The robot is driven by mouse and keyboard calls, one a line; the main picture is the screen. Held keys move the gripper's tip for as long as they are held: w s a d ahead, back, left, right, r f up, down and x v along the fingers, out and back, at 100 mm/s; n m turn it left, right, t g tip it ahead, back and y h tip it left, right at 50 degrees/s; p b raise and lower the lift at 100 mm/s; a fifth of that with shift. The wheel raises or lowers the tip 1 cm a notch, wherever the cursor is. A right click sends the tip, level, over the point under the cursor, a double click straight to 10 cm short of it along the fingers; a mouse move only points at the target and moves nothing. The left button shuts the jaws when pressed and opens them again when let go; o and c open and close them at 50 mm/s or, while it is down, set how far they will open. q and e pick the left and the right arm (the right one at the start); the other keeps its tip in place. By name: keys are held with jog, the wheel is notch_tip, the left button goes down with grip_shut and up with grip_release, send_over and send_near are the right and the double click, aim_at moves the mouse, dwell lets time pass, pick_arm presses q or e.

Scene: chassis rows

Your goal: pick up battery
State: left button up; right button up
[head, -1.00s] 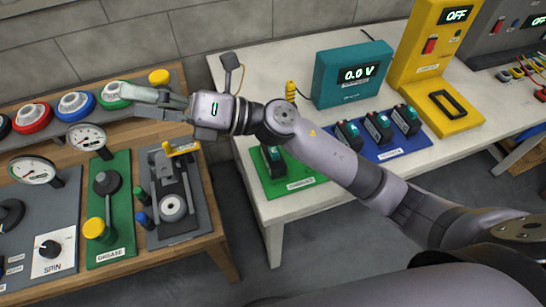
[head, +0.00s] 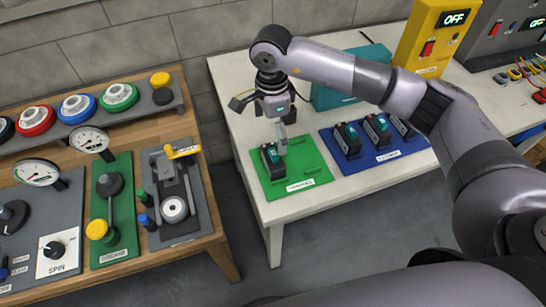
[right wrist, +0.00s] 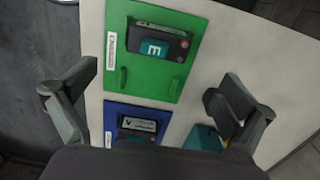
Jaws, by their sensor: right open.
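A dark battery with a teal label (head: 271,160) lies on the green mat (head: 308,170); it also shows in the right wrist view (right wrist: 158,46). Three similar batteries sit on the blue mat (head: 385,158); the middle one (head: 377,130) shows between its neighbours. My right gripper (head: 282,133) hangs fingers down above the back of the green mat, close to its battery in the picture. In the right wrist view its fingers (right wrist: 148,100) are spread wide with nothing between them. The green-mat battery lies ahead of the fingertips. My left gripper is out of view.
A teal meter (head: 335,97) stands behind the mats, partly hidden by my right arm. A yellow unit (head: 428,50) reading OFF stands right of it. A wooden bench (head: 215,240) with gauges and knobs is at left, across a gap.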

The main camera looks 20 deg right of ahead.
aim_at(272, 151)
notch_tip(272, 151, down, 7)
jog(key=shift+r+p, duration=0.15)
jog(key=shift+p, duration=0.6)
notch_tip(272, 151, down, 5)
jog(key=shift+s+r+p, duration=0.1)
jog(key=shift+s+p, duration=0.05)
jog(key=shift+p, duration=1)
jog(key=shift+f, duration=0.3)
jog(key=shift+c, duration=0.4)
jog(key=shift+r, duration=0.1)
jog(key=c, duration=1.6)
